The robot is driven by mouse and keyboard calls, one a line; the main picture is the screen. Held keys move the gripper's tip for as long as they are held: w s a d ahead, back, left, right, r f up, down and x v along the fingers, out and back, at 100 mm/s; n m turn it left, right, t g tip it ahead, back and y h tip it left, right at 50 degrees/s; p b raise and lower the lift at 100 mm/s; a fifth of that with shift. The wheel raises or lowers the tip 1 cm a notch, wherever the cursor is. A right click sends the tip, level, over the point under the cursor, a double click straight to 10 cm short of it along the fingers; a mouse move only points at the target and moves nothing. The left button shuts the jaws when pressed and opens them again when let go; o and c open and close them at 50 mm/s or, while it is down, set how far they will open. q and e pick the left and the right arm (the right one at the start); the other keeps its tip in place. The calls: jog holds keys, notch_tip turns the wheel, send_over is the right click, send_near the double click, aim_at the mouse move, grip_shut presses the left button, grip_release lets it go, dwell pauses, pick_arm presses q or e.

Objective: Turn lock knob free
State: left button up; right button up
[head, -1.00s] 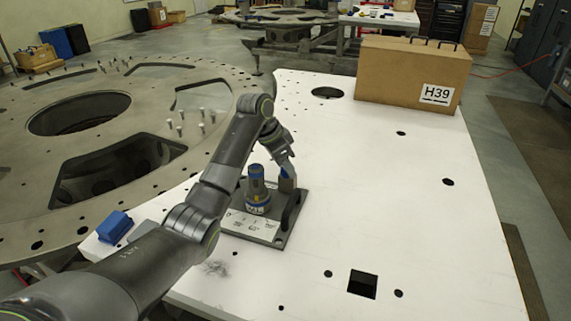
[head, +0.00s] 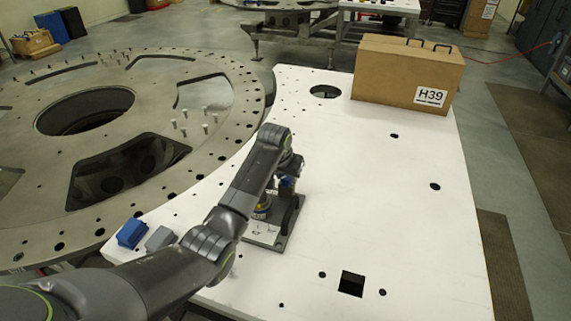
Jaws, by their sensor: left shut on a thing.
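A small fixture with a grey base plate (head: 266,243) stands on the white table. It carries a post with a yellow-and-blue band (head: 262,207), now mostly hidden behind my left arm, and a black handle (head: 291,214) on the right. My left gripper (head: 287,180) is at the top of the fixture, beside the handle. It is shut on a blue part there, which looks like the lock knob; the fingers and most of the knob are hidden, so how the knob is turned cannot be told. My right gripper is not in view.
A blue block (head: 131,234) and a grey block (head: 160,238) lie at the table's left edge. A large ring plate (head: 225,135) with upright pins is at left. A cardboard box (head: 395,80) marked H39 stands at the back. The white table (head: 390,210) is clear at right.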

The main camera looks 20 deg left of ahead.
pick_arm(q)
jog(key=n+p, duration=0.1)
jog(key=n+y+p, duration=0.1)
jog(key=n, duration=0.1)
jog(key=shift+d+r, duration=0.15)
jog(key=shift+r, duration=0.15)
jog(key=shift+f+n+y+p, duration=0.1)
jog(key=shift+n+y+p, duration=0.35)
jog(key=shift+n, duration=0.35)
jog(key=shift+d+f+n+g+y, duration=0.1)
jog(key=shift+n+g+y, duration=0.25)
jog(key=shift+n, duration=0.85)
jog(key=shift+w+n+g+y, duration=0.1)
jog(key=shift+n+g+y, duration=0.25)
jog(key=shift+n, duration=0.85)
jog(key=o, duration=1)
